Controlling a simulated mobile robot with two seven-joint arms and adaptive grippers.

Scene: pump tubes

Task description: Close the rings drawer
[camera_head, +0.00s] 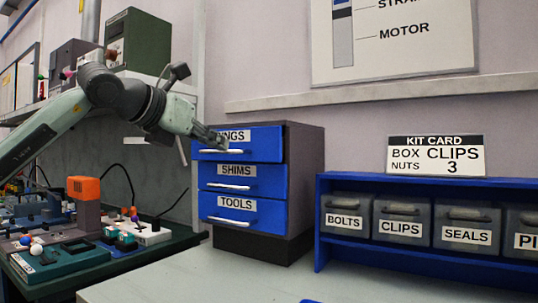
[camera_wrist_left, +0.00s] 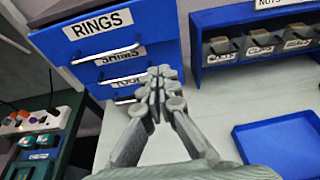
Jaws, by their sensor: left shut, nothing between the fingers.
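The rings drawer (camera_head: 262,143) is the top blue drawer of a dark cabinet, with a white handle. It stands out a little past the two drawers below. The wrist view shows its labelled front (camera_wrist_left: 150,28) jutting over the others. My left gripper (camera_head: 217,139) is shut and empty. In the head view it overlaps the upper left of the drawer front and covers the start of the label. In the wrist view its closed fingertips (camera_wrist_left: 160,80) appear below and right of the rings handle. I cannot tell whether they touch the drawer. My right gripper is not in view.
The shims drawer (camera_head: 270,182) and tools drawer (camera_head: 270,214) look shut below. A blue rack (camera_head: 320,220) of labelled bins stands right. A blue tray (camera_wrist_left: 285,145) lies on the pale counter (camera_head: 190,275). A cluttered green bench (camera_head: 165,252) is at left.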

